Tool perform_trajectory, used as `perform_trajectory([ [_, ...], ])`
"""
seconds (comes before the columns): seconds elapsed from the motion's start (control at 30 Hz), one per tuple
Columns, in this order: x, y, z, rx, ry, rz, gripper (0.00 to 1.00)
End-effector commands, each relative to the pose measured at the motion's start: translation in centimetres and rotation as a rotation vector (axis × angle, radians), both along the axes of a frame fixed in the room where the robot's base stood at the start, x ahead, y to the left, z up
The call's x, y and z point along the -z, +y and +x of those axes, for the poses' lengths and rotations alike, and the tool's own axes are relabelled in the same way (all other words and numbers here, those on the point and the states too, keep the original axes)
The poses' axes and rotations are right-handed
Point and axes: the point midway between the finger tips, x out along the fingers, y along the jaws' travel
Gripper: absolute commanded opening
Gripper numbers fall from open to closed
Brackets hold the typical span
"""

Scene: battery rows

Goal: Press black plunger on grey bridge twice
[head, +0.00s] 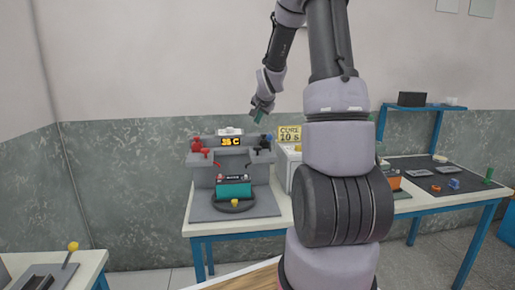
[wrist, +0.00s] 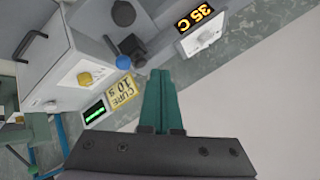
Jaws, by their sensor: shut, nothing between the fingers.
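The grey bridge (head: 230,171) stands on the middle table, with an orange 35 C display (head: 231,141) on top. A black knob-like part (head: 265,142), probably the black plunger, is at its right end. In the wrist view, a black round knob (wrist: 123,13) and a dark block (wrist: 131,45) show left of the display; I cannot tell for sure which is the plunger. My gripper (head: 260,117) is above the bridge's right end, apart from it. Its green fingers (wrist: 159,74) are shut and empty. A teal battery (head: 234,188) sits in front of the bridge.
Red knobs (head: 196,145) are on the bridge's left end. A white box with a yellow knob (wrist: 85,79) and a yellow CURE 10 s sign (head: 289,134) stand to the right. A yellow knob (head: 235,203) is in front of the battery. A dark mat (head: 450,183) covers the right table.

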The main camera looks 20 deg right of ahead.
Motion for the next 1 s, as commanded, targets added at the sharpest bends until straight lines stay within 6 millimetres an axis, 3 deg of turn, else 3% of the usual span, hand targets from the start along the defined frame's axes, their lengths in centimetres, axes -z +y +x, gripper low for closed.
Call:
perform_trajectory([
  [0.57,-0.4,0.3,0.0,-0.008,0.003,0.004,0.0],
  [1.0,5.0,0.2,-0.1,-0.009,0.005,0.005,0.0],
])
